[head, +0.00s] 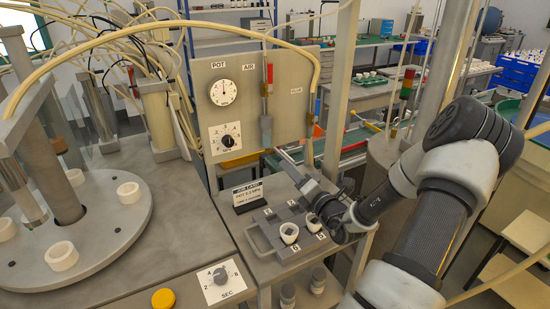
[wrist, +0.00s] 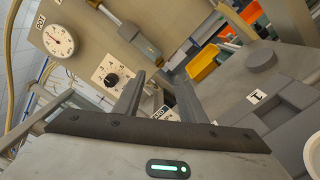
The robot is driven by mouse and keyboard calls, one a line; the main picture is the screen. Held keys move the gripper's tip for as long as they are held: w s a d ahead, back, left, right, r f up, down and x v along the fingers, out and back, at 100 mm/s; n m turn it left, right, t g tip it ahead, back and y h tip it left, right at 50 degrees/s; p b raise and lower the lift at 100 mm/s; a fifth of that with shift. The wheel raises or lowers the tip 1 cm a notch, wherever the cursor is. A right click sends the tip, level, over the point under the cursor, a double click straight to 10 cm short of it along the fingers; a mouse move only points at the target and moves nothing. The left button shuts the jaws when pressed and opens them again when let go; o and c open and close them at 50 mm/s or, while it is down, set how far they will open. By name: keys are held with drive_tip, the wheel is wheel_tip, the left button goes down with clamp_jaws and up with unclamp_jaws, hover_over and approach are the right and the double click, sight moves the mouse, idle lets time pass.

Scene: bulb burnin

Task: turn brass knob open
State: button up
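I cannot clearly make out a brass knob in either view. The upright control panel (head: 291,110) carries a round white POT gauge (head: 222,92), a black knob on a white dial plate (head: 227,140) and a slim AIR tube with a grey-blue body (head: 266,131). In the wrist view the gauge (wrist: 59,41), the black knob (wrist: 111,79) and the grey-blue body (wrist: 140,42) lie beyond my fingers. My gripper (wrist: 160,92) is open, with a gap between its two dark fingers and nothing seen held. In the head view it reaches in front of the panel's lower part.
A job card (head: 248,193) stands on the bench below the panel. A SEC dial (head: 221,276) and yellow button (head: 163,299) are at the front. An orange bin (wrist: 203,62) lies beyond the panel.

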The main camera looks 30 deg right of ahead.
sight(272, 153)
drive_tip(key=w, duration=1)
drive_tip(key=shift+w+d, duration=0.2)
drive_tip(key=shift+d, duration=0.05)
clamp_jaws()
